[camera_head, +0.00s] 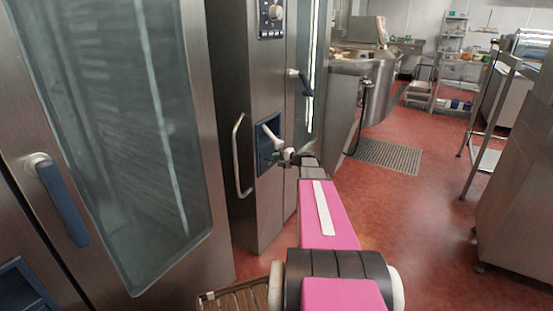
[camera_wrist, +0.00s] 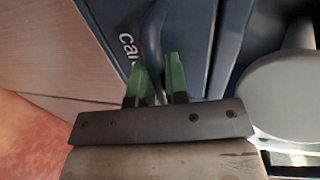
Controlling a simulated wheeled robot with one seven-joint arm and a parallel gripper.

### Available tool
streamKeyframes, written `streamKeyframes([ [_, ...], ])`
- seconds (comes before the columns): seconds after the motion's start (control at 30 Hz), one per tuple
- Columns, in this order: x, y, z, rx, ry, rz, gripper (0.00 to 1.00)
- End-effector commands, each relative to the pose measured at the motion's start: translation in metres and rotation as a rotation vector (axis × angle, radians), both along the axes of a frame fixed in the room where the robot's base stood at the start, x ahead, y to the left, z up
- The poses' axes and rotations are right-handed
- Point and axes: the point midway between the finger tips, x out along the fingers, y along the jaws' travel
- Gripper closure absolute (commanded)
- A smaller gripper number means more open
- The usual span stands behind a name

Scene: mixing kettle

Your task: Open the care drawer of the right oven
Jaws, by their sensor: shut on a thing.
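The right oven (camera_head: 266,85) is the tall steel unit at the centre of the head view. Its dark blue care drawer (camera_head: 264,156) sits in the lower front panel. In the wrist view the blue drawer front (camera_wrist: 109,14) carries white lettering starting "car". A dark blue upright handle (camera_wrist: 152,35) runs down the drawer front. My gripper (camera_wrist: 156,68) has green fingers on both sides of this handle and is shut on it. In the head view my gripper (camera_head: 287,156) is at the drawer, small and partly hidden by my arm. The drawer's opening is hard to judge.
A grey-white rounded part (camera_wrist: 290,95) is close on the right of my gripper in the wrist view. The left oven's glass door (camera_head: 125,120) fills the left. A kettle (camera_head: 378,80) stands behind a floor grate (camera_head: 385,156).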

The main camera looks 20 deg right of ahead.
Motion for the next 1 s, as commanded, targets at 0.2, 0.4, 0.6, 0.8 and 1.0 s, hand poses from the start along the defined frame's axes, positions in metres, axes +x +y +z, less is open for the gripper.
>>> streamKeyframes([
  [0.2,-0.030,-0.022,0.000,0.000,0.001,-0.002,1.00],
  [0.4,-0.072,-0.054,0.001,0.000,0.001,-0.003,1.00],
  [0.6,-0.109,-0.083,0.000,0.000,0.001,-0.002,1.00],
  [0.8,-0.132,-0.102,0.000,-0.001,0.002,-0.001,1.00],
  [1.0,-0.140,-0.109,-0.001,-0.001,0.002,0.001,1.00],
])
